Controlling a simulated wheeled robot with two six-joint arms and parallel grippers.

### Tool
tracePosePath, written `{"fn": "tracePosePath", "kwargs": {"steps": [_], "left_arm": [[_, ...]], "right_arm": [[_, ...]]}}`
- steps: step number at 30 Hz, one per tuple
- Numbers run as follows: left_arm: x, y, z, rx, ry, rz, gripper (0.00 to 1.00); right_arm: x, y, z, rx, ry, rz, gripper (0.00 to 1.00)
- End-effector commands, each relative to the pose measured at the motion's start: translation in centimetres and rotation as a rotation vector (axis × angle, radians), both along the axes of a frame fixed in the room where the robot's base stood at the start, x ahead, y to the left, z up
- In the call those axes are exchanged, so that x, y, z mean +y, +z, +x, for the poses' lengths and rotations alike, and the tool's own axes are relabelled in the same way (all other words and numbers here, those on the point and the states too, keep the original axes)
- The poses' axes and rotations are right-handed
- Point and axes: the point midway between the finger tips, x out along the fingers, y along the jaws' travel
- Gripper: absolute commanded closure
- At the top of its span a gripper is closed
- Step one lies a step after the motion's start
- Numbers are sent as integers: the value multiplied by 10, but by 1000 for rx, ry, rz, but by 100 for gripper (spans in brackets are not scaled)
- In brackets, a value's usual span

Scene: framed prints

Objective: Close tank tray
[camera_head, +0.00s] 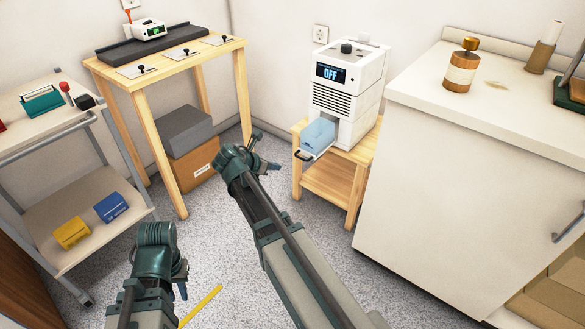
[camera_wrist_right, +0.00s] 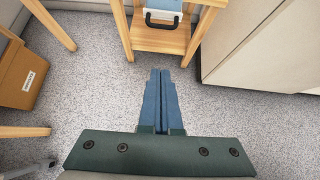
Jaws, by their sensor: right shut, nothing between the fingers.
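A white machine (camera_head: 343,95) with a display reading OFF stands on a small wooden stand. Its tank tray (camera_head: 316,150) sticks out of the lower front, pulled open, with a light blue tank (camera_head: 318,133) on it and a dark handle (camera_head: 304,155) at its front edge. The handle also shows at the top of the right wrist view (camera_wrist_right: 162,19). My right gripper (camera_head: 272,166) is shut and empty, in front of and left of the tray, apart from it. Its fingers (camera_wrist_right: 161,75) point toward the stand. My left gripper (camera_head: 181,287) is low at the left; its fingers are mostly hidden.
The wooden stand (camera_head: 326,182) is under the machine. A white counter (camera_head: 450,180) stands close on the right. A wooden table (camera_head: 215,50) and a wheeled cart (camera_head: 80,215) are on the left. A yellow strip (camera_head: 203,304) lies near my left arm.

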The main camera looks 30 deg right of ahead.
Motion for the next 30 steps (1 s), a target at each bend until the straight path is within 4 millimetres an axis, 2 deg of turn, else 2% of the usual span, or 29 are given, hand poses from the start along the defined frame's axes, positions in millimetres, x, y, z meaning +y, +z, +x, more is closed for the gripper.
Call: {"fn": "tracePosePath", "kwargs": {"steps": [4,8,20,22,30], "left_arm": [[0,-4,0,0,-1,0,75],[0,-19,0,0,-3,-2,75],[0,-71,0,-1,9,-2,75],[0,-61,0,-1,9,-2,75],[0,-57,0,-1,8,-2,75]], "right_arm": [[-4,-4,2,0,-1,0,100],[-16,-19,8,-1,-2,0,100],[-71,-71,33,-2,-3,2,100],[-82,-61,37,-1,-4,2,100],[-103,-57,46,-1,-2,3,100]]}}
